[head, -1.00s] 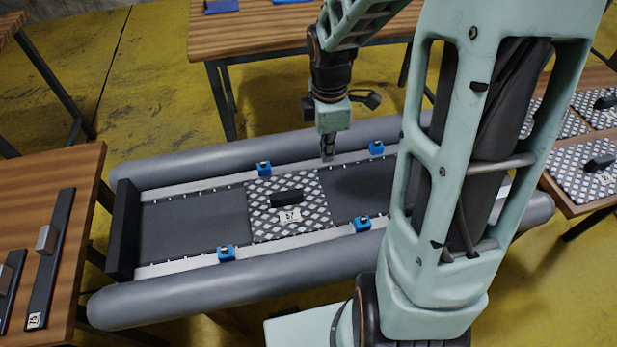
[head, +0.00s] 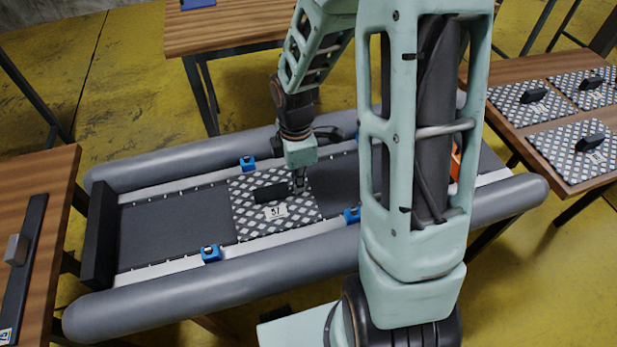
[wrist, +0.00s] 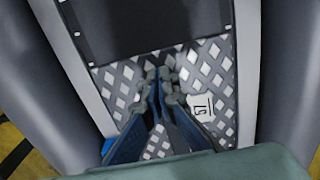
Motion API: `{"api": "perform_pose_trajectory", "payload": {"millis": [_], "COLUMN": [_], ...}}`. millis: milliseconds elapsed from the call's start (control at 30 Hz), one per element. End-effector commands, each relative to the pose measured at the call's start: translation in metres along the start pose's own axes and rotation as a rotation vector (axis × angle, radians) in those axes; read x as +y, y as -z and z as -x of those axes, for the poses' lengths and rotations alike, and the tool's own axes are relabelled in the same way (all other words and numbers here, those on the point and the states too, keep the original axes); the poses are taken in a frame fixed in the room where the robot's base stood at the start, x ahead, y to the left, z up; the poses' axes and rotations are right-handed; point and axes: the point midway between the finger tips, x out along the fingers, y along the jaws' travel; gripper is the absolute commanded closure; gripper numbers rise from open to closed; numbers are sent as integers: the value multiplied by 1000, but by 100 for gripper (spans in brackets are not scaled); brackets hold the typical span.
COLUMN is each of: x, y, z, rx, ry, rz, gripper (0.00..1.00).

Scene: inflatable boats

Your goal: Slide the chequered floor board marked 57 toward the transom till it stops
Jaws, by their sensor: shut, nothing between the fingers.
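The chequered floor board marked 57 (head: 240,213) lies flat between the side rails of the grey inflatable boat. It has a dark handle (head: 270,192) and a white 57 label (head: 275,212). The black transom (head: 98,235) stands at the boat's left end, with bare dark floor (head: 172,226) between it and the board. My gripper (head: 299,184) is shut and empty, low over the board just right of the handle; I cannot tell if it touches. In the wrist view, the closed fingers (wrist: 160,85) are over the chequered board (wrist: 215,65); the handle cannot be made out there.
Blue clips (head: 248,163) sit along the rails (head: 290,234). Grey tubes (head: 240,282) flank the floor. A right table (head: 510,118) carries other chequered boards; a left table (head: 45,170) holds a dark bar with a knob. My arm hides the boat's right part.

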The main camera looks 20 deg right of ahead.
Motion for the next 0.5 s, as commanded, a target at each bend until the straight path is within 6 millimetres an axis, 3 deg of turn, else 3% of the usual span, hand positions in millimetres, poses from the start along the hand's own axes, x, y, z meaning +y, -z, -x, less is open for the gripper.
{"api": "perform_pose_trajectory", "payload": {"millis": [500], "x": [0], "y": [10], "z": [1], "rx": [0], "ry": [0], "rz": [0], "gripper": [100]}}
